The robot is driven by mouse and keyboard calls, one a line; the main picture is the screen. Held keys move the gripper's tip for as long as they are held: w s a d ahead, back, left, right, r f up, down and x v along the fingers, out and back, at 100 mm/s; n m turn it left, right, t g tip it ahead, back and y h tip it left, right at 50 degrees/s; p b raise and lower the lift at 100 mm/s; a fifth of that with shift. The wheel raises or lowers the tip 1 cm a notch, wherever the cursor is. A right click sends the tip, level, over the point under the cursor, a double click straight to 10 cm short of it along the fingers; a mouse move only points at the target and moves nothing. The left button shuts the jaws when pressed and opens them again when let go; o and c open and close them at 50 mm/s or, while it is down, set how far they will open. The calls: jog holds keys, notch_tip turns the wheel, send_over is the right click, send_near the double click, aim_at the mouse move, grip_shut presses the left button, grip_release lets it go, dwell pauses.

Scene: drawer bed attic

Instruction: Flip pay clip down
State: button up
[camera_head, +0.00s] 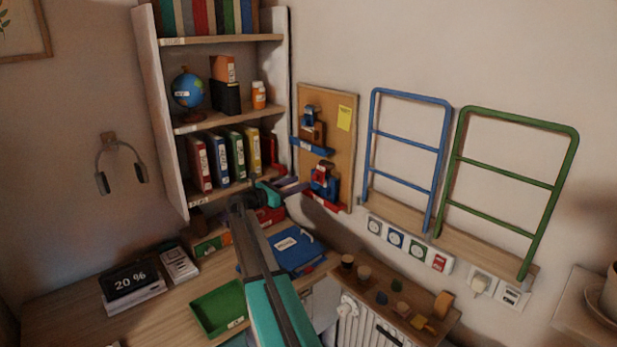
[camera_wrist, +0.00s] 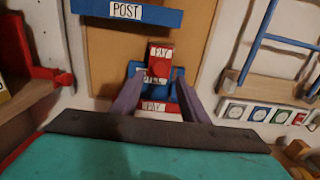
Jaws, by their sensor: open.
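The pay clip (camera_wrist: 160,52) is a red block labelled PAY in front of a blue bracket (camera_wrist: 136,68), on the cork board. It stands upright above a red ledge (camera_wrist: 178,108), also labelled PAY. In the head view the clip (camera_head: 323,181) is on the lower part of the board, above the red ledge (camera_head: 321,203). My gripper (camera_wrist: 157,88) is open, its two purple-grey fingers on either side of the clip's lower part. I cannot tell whether they touch it. In the head view my gripper (camera_head: 292,186) reaches toward the board from the left.
A blue ledge labelled POST (camera_wrist: 126,12) is above the pay clip, with another clip (camera_head: 311,127) over it. The bookshelf (camera_head: 152,110) is close on the left. A blue wall rack (camera_head: 405,147) is on the right. The desk below holds a green tray (camera_head: 218,308) and a blue folder (camera_head: 292,248).

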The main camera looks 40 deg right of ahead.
aim_at(313, 179)
jog(key=d+p, duration=0.1)
jog(key=d, duration=0.2)
jog(key=d+p, duration=0.1)
jog(key=d, duration=0.2)
jog(key=shift+s+d, duration=0.2)
jog(key=shift+d, duration=0.1)
jog(key=c, duration=1)
jog(key=shift+f, duration=0.1)
grip_shut()
jog(key=shift+f+b, duration=0.1)
jog(key=shift+b, duration=0.25)
jog(key=shift+d+f+h+b, duration=0.15)
jog(key=shift+f+h+b, duration=0.2)
jog(key=shift+b, duration=0.6)
jog(key=h+b, duration=0.1)
jog(key=b, duration=0.2)
jog(key=d+f+h+b, duration=0.1)
jog(key=h+b, duration=0.1)
jog(key=b, duration=0.1)
jog(key=shift+s+b, duration=0.1)
jog(key=shift+b, duration=0.2)
jog(key=shift+r+g, duration=0.1)
jog(key=shift+g, duration=0.2)
